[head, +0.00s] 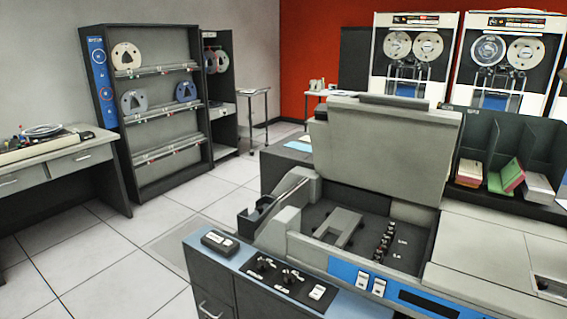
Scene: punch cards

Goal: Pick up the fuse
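A grey card machine (290,249) stands in front of me with its large lid (376,148) raised. Inside its dark open bay is a row of several small dark cylinders with pale ends (385,242), running from back to front. These look like fuses in holders, but they are too small to tell apart. I cannot tell which one is the task's fuse. A grey block (339,228) lies to the left of the row in the same bay. Neither of my grippers is in view.
A blue desk edge with dark knobs (277,273) and a small black box (220,241) is at the machine's front left. A dark card rack (503,133) holds coloured card stacks at right. A tape shelf (150,110) stands at back left. Tiled floor (103,244) is clear at left.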

